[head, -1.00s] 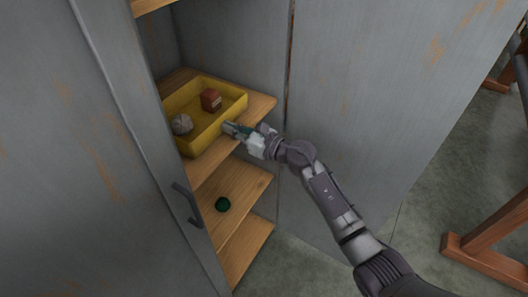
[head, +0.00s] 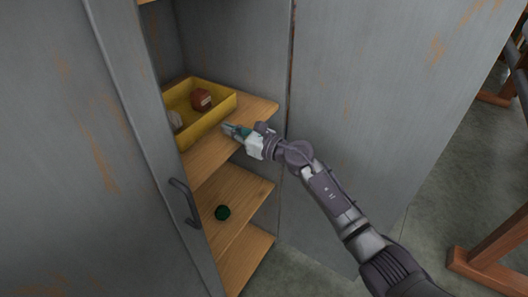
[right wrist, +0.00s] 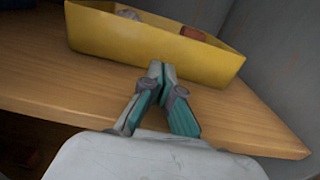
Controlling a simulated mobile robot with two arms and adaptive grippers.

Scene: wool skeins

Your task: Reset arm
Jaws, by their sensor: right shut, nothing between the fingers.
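My right gripper (head: 229,129) is shut and empty, just above the front part of the upper wooden shelf (head: 256,108). In the right wrist view its fingertips (right wrist: 157,68) are together, in front of the near wall of a yellow tray (right wrist: 130,40). The yellow tray (head: 207,127) stands on that shelf in the head view. It holds a red-brown skein (head: 201,99) and a greyish skein (head: 176,119), which is partly hidden by the cabinet door. My left gripper is not in view.
A dark green ball-like object (head: 222,213) lies on the lower shelf (head: 247,190). The grey cabinet door (head: 85,150) with a dark handle (head: 184,203) stands at the left. A wooden frame (head: 490,250) is at the right, over bare floor.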

